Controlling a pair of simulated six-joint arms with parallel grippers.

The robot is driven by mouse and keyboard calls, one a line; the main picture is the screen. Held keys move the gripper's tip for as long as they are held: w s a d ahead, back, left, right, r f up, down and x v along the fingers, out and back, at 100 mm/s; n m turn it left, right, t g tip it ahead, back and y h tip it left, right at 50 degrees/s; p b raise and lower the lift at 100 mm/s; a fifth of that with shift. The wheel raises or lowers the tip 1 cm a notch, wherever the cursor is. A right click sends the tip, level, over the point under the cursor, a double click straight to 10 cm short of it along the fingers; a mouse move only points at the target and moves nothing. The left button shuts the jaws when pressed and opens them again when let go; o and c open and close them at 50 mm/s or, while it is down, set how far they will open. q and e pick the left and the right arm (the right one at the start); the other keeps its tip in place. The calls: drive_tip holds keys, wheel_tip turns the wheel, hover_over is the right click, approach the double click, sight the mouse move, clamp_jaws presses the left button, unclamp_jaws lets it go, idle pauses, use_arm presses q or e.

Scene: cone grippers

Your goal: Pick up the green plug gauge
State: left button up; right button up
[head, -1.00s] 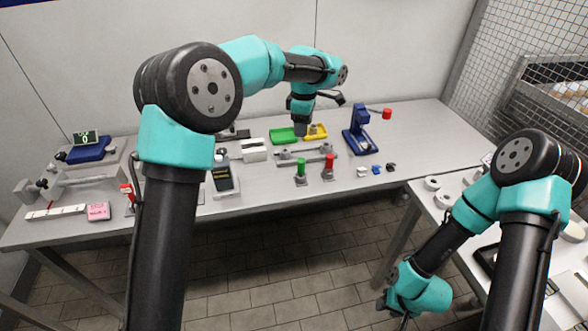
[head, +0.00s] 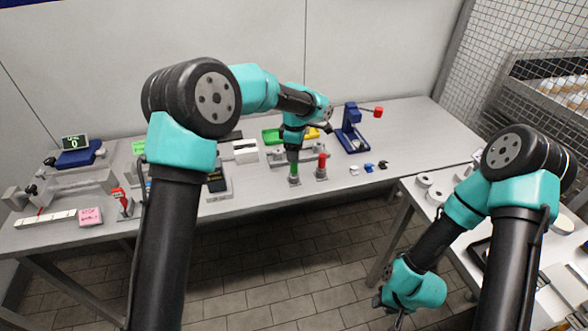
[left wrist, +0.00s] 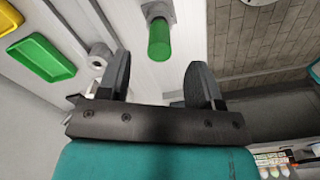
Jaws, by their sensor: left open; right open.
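The green plug gauge (head: 294,170) stands upright in a grey holder on the bench. In the left wrist view the green cylinder (left wrist: 160,42) shows beyond the fingertips, between their lines, with clear space around it. My left gripper (left wrist: 159,75) is open and empty; its fingers are apart and not touching the gauge. In the head view the left gripper (head: 293,148) hangs just over the green gauge and hides its upper part. My right gripper (head: 388,304) hangs low at the right, away from the bench, and its fingers show only small.
A red plug gauge (head: 322,163) stands close to the right of the green one. Behind are a green tray (head: 272,136) and a yellow tray (head: 312,132). A blue stand (head: 351,132) is at the right. Small blocks (head: 368,168) lie near the front edge.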

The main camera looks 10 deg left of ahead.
sight(294, 167)
use_arm(q)
drive_tip(key=shift+f, duration=1.2)
drive_tip(key=shift+f, duration=0.1)
drive_tip(key=shift+a+f, duration=0.15)
drive_tip(key=shift+f, duration=2.35)
drive_tip(key=shift+c, duration=0.3)
drive_tip(key=c, duration=0.9)
drive_tip(key=shift+o, duration=0.2)
drive_tip(key=shift+r, duration=1.75)
drive_tip(key=s+d+r, duration=0.1)
drive_tip(key=s+d, duration=0.1)
drive_tip(key=s, duration=1.4)
drive_tip(key=shift+r, duration=0.25)
